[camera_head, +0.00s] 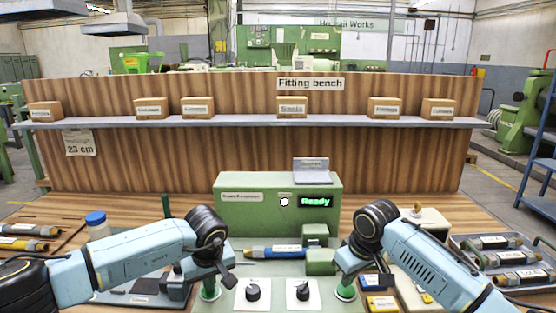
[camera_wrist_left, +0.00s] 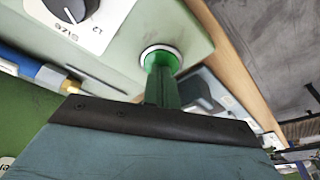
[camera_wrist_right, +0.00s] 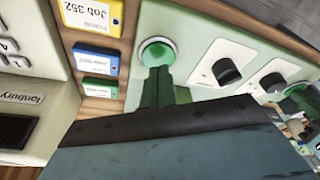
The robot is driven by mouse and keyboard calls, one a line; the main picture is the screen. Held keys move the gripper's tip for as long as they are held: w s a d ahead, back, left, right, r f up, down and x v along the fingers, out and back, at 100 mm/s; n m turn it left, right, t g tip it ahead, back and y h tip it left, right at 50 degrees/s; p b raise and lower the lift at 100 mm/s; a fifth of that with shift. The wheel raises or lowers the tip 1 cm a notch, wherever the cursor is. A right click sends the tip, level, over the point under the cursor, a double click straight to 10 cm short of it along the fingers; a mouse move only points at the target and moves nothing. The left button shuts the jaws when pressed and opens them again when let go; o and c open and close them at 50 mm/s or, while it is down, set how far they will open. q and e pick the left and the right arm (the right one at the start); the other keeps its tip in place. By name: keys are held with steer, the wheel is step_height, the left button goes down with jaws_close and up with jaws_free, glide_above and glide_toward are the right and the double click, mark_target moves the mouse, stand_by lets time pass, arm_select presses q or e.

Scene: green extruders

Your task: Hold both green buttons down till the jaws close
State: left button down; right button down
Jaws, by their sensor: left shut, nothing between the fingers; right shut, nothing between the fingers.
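The green machine (camera_head: 235,213) has a lit display (camera_head: 316,202) reading "Ready". My left gripper (camera_head: 209,281) is shut and empty over the left green button (camera_head: 209,293); in the left wrist view its green fingers meet the white-ringed button (camera_wrist_left: 161,54). My right gripper (camera_head: 346,281) is shut and empty at the right green button (camera_head: 345,293); in the right wrist view its fingers overlap the button's lower edge (camera_wrist_right: 155,51). I cannot tell how far either button is pressed. Two green jaw blocks (camera_head: 320,262) stand mid-panel, beside a blue rod (camera_head: 272,252).
Two black knobs (camera_head: 252,292) sit on white plates between the buttons. A tray of rods (camera_head: 495,258) lies at the right, more rods (camera_head: 28,237) at the left. A shelf of boxes (camera_head: 292,107) runs behind.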

arm_select(q)
steer(key=shift+s+f, duration=0.1)
arm_select(e)
steer(key=shift+s+x, duration=0.2)
steer(key=shift+x, duration=0.8)
stand_by(0.9)
steer(key=shift+d, duration=0.1)
steer(key=w+a+v, duration=0.1)
steer(key=v, duration=0.6)
steer(key=shift+w+r, duration=0.2)
steer(key=shift+r, duration=0.4)
arm_select(q)
steer(key=w+a+v, duration=0.1)
steer(key=v, duration=0.7)
steer(key=shift+w+r, duration=0.2)
steer(key=shift+w, duration=0.2)
arm_select(e)
steer(key=shift+d, duration=0.1)
